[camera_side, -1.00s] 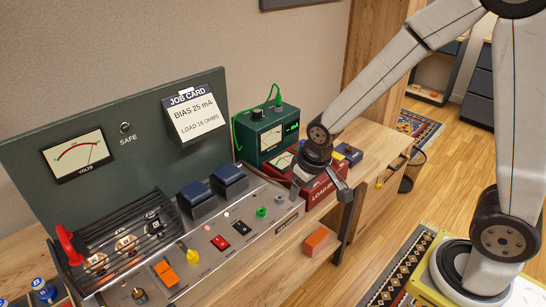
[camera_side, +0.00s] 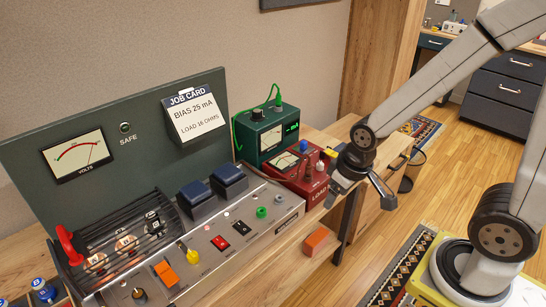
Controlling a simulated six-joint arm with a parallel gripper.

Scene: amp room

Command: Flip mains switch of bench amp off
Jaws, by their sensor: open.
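The bench amp (camera_side: 205,262) is a grey chassis at the lower left with a row of controls on its sloped front. My gripper (camera_side: 361,197) is open and empty, in front of the red load box (camera_side: 318,190) and well right of the amp's controls.
A green meter box (camera_side: 272,135) with a green lead stands behind the load box. A job card (camera_side: 195,115) hangs on the dark back panel (camera_side: 110,105). Tubes (camera_side: 125,242) stand behind bars at left.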

